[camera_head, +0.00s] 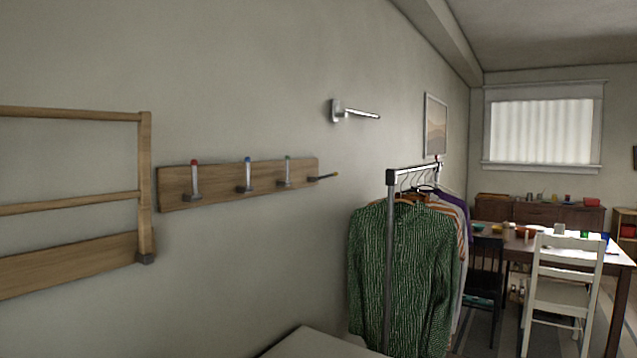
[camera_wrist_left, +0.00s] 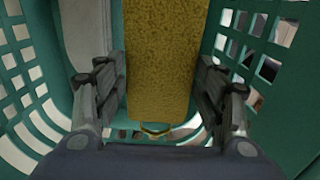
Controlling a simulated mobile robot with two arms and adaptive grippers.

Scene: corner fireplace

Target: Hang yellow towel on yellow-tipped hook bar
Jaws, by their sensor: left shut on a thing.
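The yellow towel (camera_wrist_left: 163,50) is a long, speckled mustard-yellow cloth with a small loop at its lower end. It shows in the left wrist view inside a teal basket (camera_wrist_left: 38,75). My left gripper (camera_wrist_left: 160,85) has a finger on each side of the towel and is shut on it. The wooden hook board (camera_head: 225,179) is on the wall in the head view. Its yellow-tipped hook bar (camera_head: 323,177) sticks out at the right end, with nothing on it. Neither gripper shows in the head view, and my right gripper is not in view.
A clothes rail (camera_head: 390,260) with a green garment (camera_head: 425,265) stands right. A pale cloth (camera_wrist_left: 85,35) lies beside the towel.

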